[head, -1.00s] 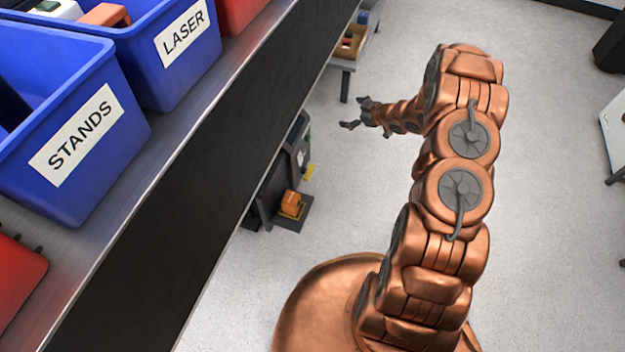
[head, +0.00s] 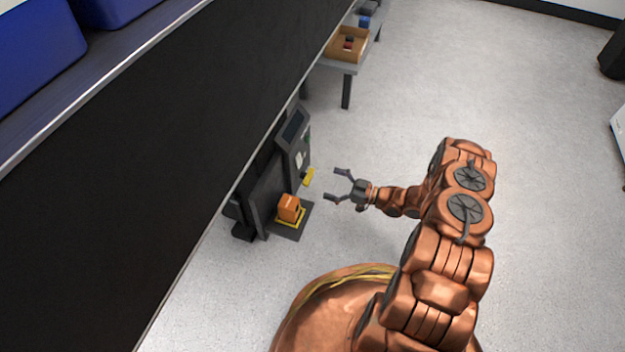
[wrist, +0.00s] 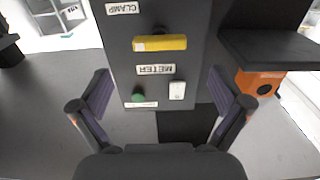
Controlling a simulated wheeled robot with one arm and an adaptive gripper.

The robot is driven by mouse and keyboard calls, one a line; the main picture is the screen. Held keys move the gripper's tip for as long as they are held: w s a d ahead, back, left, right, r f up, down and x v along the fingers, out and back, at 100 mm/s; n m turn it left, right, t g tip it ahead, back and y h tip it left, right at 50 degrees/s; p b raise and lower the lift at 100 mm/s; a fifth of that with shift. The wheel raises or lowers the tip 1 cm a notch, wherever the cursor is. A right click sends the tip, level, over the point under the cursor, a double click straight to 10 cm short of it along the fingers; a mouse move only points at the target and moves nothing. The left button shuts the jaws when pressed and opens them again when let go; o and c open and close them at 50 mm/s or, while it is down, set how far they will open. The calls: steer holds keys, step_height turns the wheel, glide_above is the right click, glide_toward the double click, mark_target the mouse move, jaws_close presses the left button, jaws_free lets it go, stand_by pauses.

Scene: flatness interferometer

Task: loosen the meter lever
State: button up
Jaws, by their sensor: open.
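A yellow lever (wrist: 160,43) lies level across a dark upright panel (wrist: 195,20) in the wrist view. A METER label (wrist: 155,70) is beside it on one side and a CLAMP label (wrist: 123,8) on the other, both upside down. In the head view the yellow lever (head: 308,176) stands out from the dark device's right side. My gripper (head: 331,184) is open and empty, a short gap to the right of the lever. In the wrist view its two fingers (wrist: 160,88) spread either side of the panel's lower picture part, apart from the lever.
A green button (wrist: 138,95) and a white switch (wrist: 177,91) sit near the METER label. An orange block (head: 289,207) stands on a dark base beside the panel. The long black-sided bench (head: 150,160) rises at left.

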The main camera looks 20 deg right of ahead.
mark_target(306, 176)
steer(key=b+x, duration=0.2)
steer(key=x, duration=0.4)
steer(key=shift+w+a, duration=0.25)
steer(key=shift+a, duration=0.05)
steer(key=shift+c, duration=0.4)
steer(key=c, duration=1.1)
